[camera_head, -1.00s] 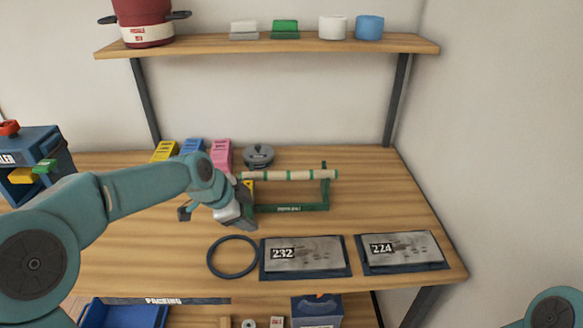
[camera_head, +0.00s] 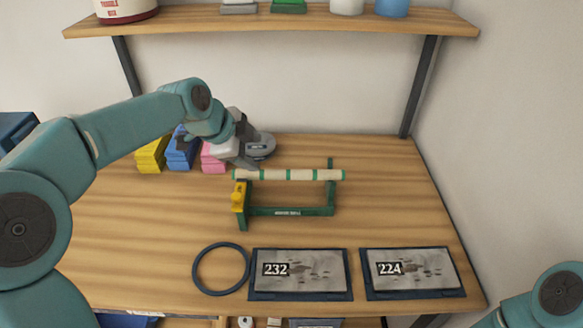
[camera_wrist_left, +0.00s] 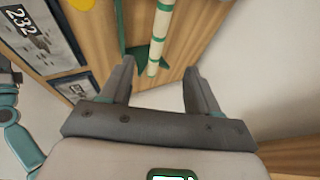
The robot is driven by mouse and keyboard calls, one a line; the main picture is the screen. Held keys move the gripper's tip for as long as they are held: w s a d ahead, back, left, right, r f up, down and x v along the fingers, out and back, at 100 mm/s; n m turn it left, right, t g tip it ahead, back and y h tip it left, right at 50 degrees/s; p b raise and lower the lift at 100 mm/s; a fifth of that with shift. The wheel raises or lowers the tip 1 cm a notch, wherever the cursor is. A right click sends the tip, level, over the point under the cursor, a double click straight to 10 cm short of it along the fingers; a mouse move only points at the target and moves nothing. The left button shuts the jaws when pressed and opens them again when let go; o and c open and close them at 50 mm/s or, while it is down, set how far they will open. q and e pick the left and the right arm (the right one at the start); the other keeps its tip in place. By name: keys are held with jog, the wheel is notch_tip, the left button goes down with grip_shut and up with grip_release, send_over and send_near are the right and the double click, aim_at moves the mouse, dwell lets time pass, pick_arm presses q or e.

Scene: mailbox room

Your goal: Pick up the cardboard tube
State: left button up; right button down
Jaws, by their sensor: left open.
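The cardboard tube (camera_head: 302,175) is a pale tan roll with green bands. It lies level across a green stand (camera_head: 290,211) on the wooden table in the head view. In the left wrist view the tube (camera_wrist_left: 160,38) runs up the picture, its near end beyond and between my fingers. My left gripper (camera_head: 247,150) is behind and above the tube's left end in the head view. It also shows in the left wrist view (camera_wrist_left: 157,85), with its fingers apart and nothing between them. My right gripper is not in view; only a part of my right arm shows at the lower right.
Yellow (camera_head: 151,153), blue (camera_head: 181,152) and pink (camera_head: 213,156) stacks and a grey round object (camera_head: 261,146) stand at the back. A dark ring (camera_head: 221,269) and plates 232 (camera_head: 299,287) and 224 (camera_head: 412,286) lie in front. A shelf (camera_head: 300,19) hangs above.

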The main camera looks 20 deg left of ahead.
pick_arm(q)
jog(key=p, duration=0.1)
send_over(285, 173)
jog(key=s+a, duration=0.2)
jog(key=s, duration=0.1)
notch_tip(285, 173, down, 9)
jog(key=shift+s+a+r, duration=0.1)
jog(key=shift+a+r, duration=0.05)
jog(key=shift+r, duration=0.05)
jog(key=shift+d+f+p, duration=0.3)
jog(key=shift+d+p, duration=0.05)
jog(key=p+x, duration=0.1)
jog(key=x, duration=0.4)
jog(key=shift+w+d+p, duration=0.2)
jog(key=shift+w+p, duration=0.05)
jog(key=shift+p, duration=0.05)
jog(key=shift+s+r, duration=0.1)
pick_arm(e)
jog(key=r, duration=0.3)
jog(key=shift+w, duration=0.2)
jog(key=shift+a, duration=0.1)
pick_arm(q)
grip_shut()
